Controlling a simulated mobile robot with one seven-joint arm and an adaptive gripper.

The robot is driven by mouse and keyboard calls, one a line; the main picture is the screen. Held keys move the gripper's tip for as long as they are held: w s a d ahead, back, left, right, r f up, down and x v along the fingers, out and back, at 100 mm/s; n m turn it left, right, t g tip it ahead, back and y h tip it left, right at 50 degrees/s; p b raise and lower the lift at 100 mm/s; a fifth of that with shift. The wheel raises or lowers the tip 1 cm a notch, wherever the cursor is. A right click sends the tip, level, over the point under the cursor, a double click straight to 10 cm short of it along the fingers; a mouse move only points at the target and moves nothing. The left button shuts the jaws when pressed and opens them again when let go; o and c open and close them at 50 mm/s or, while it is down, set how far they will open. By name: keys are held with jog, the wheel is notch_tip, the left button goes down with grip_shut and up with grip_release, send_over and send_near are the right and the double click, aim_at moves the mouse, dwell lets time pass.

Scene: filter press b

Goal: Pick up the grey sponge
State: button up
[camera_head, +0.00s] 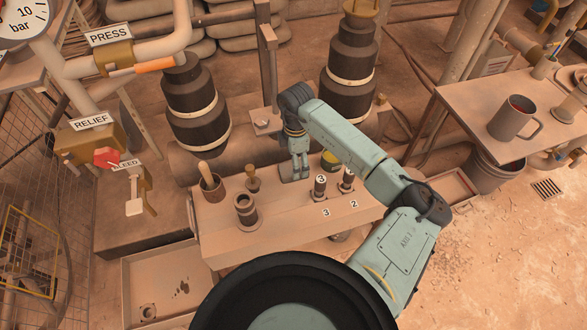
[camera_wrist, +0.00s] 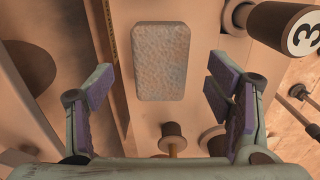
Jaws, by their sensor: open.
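The grey sponge (camera_wrist: 161,62) is a speckled rectangular block with rounded corners. In the wrist view it lies flat on the bench top, between and ahead of my open fingers. My gripper (camera_wrist: 160,95) has purple-padded jaws spread wide, with nothing between the pads. In the head view my gripper (camera_head: 297,172) points down over the back of the bench. The sponge (camera_head: 287,179) shows there only in part, beneath and beside the fingers. I cannot tell the exact height of the fingers above it.
Handle 3 (camera_head: 320,186) and handle 2 (camera_head: 347,178) stand right of the sponge. A small knobbed plunger (camera_head: 253,180) and a cup with a wooden handle (camera_head: 211,187) stand to its left. A dark cylinder (camera_head: 246,211) stands on the bench (camera_head: 285,232) nearer me.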

jog(key=f, duration=0.2)
jog(key=f+p, duration=0.1)
jog(key=f, duration=0.1)
jog(key=shift+s+a+f, duration=0.1)
jog(key=shift+s+a, duration=0.05)
jog(key=shift+a, duration=0.1)
jog(key=shift+c, duration=0.3)
jog(key=c, duration=1)
notch_tip(320, 180, up, 10)
jog(key=shift+r+b, duration=0.1)
jog(key=shift+b, duration=0.95)
jog(key=o, duration=0.5)
jog(key=shift+c, duration=0.2)
jog(key=c, duration=0.5)
